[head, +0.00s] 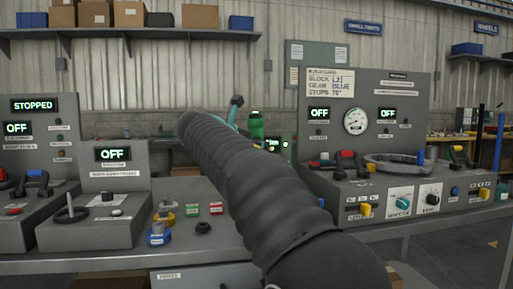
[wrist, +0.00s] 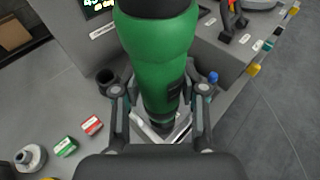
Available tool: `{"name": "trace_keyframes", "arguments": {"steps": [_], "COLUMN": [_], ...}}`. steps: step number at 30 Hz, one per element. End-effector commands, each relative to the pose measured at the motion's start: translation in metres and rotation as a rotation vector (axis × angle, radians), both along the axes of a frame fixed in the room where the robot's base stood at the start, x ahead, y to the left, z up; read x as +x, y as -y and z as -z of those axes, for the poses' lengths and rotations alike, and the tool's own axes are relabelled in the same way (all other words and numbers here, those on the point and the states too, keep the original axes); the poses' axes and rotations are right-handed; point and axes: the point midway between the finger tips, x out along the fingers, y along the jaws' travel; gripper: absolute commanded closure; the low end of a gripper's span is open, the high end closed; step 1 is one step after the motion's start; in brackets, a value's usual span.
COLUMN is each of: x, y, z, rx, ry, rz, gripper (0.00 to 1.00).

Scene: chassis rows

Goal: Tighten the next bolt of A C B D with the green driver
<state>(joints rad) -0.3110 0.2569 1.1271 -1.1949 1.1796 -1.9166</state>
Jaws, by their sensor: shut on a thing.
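The green driver (wrist: 158,50) stands between the fingers of my gripper (wrist: 160,120) in the wrist view, and the gripper is shut on it. In the head view the driver's green body (head: 257,125) shows just beyond my arm, roughly upright, with a small lit green display beside it. My arm hides most of my gripper and the driver's lower end there. The driver's tip is hidden in both views. No bolts marked A, B, C or D can be made out.
Small green (head: 192,209) and red (head: 216,208) blocks, a dark ring (head: 203,228) and blue-and-yellow parts (head: 158,235) lie on the bench left of my arm. Grey consoles stand at left (head: 107,185) and right (head: 365,140).

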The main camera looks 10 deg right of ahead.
Motion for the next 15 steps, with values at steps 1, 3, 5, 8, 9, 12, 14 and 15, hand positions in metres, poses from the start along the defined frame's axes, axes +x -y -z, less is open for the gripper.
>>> {"name": "trace_keyframes", "arguments": {"steps": [1, 3, 5, 8, 9, 12, 14, 15], "x": [0.000, -0.001, -0.001, -0.001, -0.001, -0.001, 0.000, 0.000], "y": [0.001, 0.001, 0.002, 0.002, 0.002, 0.002, 0.002, 0.002], "z": [-0.006, -0.011, -0.014, -0.020, -0.022, -0.028, -0.031, -0.033], "rx": [-0.001, -0.001, 0.000, 0.000, 0.000, 0.000, -0.001, -0.001], "ry": [0.003, 0.005, 0.005, 0.005, 0.005, 0.006, 0.005, 0.006], "rz": [0.000, 0.001, 0.002, 0.002, 0.002, 0.003, 0.003, 0.003], "gripper": [1.00, 1.00, 1.00, 1.00, 1.00, 1.00, 1.00, 1.00]}}
